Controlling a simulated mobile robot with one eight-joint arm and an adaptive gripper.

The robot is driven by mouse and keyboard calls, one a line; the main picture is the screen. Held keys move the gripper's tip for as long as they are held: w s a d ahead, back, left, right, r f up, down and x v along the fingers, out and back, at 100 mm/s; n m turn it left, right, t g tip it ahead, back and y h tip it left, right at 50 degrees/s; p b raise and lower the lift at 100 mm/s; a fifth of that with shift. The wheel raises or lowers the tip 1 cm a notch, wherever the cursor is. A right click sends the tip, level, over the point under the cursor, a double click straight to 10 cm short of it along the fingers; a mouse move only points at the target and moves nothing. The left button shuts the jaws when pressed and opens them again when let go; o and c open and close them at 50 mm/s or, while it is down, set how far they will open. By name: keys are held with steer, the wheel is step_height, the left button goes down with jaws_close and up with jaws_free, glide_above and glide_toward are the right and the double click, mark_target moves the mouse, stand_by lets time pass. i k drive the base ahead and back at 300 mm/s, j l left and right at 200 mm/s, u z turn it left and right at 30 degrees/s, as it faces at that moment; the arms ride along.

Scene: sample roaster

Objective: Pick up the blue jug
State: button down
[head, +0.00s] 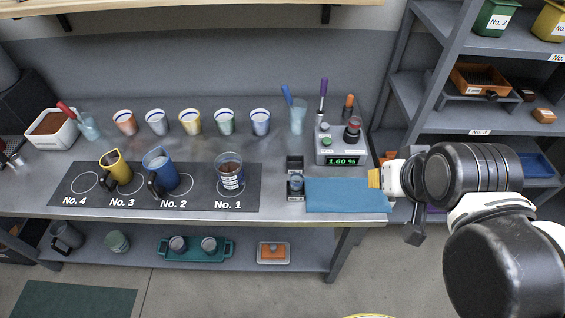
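The blue jug (161,171) stands upright on the dark mat (196,199) on the bench, by the label No. 2. It has a black handle on its lower left side, and its top is open. My gripper (393,180) is at the right end of the bench, beside the blue cloth, far to the right of the jug. The gripper is seen partly behind my arm, and its fingers are too small and hidden to tell whether they are open or shut.
A yellow jug (116,167) stands just left of the blue jug, and a clear beaker (230,173) stands to the right by No. 1. Several cups (191,122) line the back. A meter (337,146) and blue cloth (345,195) lie between gripper and mat. Shelving (397,85) rises at right.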

mark_target(158, 164)
steer(key=k+u, duration=0.1)
steer(key=u, duration=1.4)
steer(key=i+l, duration=0.1)
steer(key=i, duration=0.4)
steer(key=i+l, duration=0.15)
steer(key=i, duration=0.3)
